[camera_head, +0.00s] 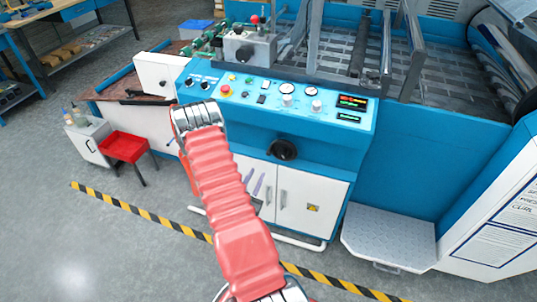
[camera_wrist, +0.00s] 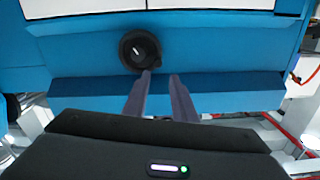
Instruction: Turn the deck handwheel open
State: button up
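The deck handwheel is a round black wheel (camera_head: 283,150) on the blue front of the machine, under the control panel. In the wrist view the handwheel (camera_wrist: 136,47) shows left of centre, with a pale mark on its hub. My gripper (camera_wrist: 161,74) is open and empty, its two grey fingers apart and pointing at the blue front. The left fingertip overlaps the wheel's lower right edge in that picture; I cannot tell whether they touch. In the head view the fingers of my gripper (camera_head: 257,181) show lilac, below and left of the wheel.
The control panel (camera_head: 270,93) with buttons and dials is above the wheel. White cabinet doors (camera_head: 312,203) are below it. Striped floor tape (camera_head: 140,212) crosses in front.

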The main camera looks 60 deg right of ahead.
aim_at(269, 155)
jog(key=shift+s+f, duration=0.1)
jog(key=shift+s, duration=0.15)
jog(key=d, duration=0.4)
jog(key=w+d, duration=0.1)
jog(key=d, duration=0.4)
jog(key=w+d, duration=0.1)
jog(key=d, duration=0.3)
jog(key=shift+w+d, duration=0.15)
jog(key=shift+d, duration=0.15)
jog(key=shift+c, duration=0.3)
grip_shut()
jog(key=shift+a, duration=0.2)
jog(key=shift+d, duration=0.15)
